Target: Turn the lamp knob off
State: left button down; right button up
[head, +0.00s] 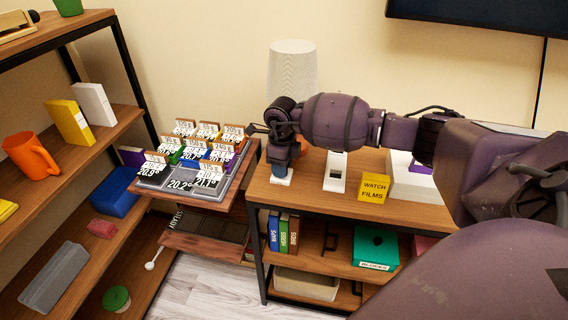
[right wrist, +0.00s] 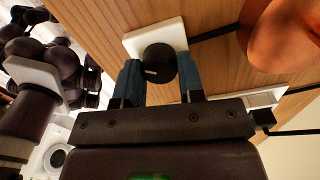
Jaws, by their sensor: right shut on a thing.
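A pale, ribbed cylindrical lamp (head: 292,62) stands at the back of the wooden shelf unit, partly hidden by my right arm. In the right wrist view, a dark round knob (right wrist: 159,60) with a small light mark sits on a white square plate (right wrist: 135,44). The blue fingers of my right gripper (right wrist: 160,72) are on either side of the knob, shut on it. In the head view, my right gripper (head: 284,158) points down over the white plate (head: 281,177) at the shelf's left end, and the knob is hidden there. My left gripper is not in view.
A white switch-like block (head: 335,180) and a yellow "Watch Films" box (head: 374,188) stand right of the gripper. A price-card tray (head: 180,193) is to the left. An orange rounded object (right wrist: 285,35) is close in the right wrist view.

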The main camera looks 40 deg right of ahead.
jog(key=shift+r+m+p, duration=0.25)
jog(key=shift+m+p, duration=0.15)
jog(key=shift+m, duration=0.6)
jog(key=shift+m+p, duration=0.45)
jog(key=shift+m, duration=0.45)
jog(key=m+p, duration=0.2)
jog(key=m, duration=0.2)
jog(key=shift+m+p, duration=0.5)
jog(key=shift+m, duration=0.3)
jog(key=shift+f+m, duration=0.1)
jog(key=shift+m, duration=0.4)
jog(key=shift+p, duration=0.3)
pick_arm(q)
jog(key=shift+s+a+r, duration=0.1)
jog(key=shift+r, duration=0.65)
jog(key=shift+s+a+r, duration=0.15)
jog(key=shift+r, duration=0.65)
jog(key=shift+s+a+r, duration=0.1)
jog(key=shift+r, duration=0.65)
pick_arm(e)
jog(key=shift+f+m, duration=0.15)
jog(key=shift+m, duration=0.35)
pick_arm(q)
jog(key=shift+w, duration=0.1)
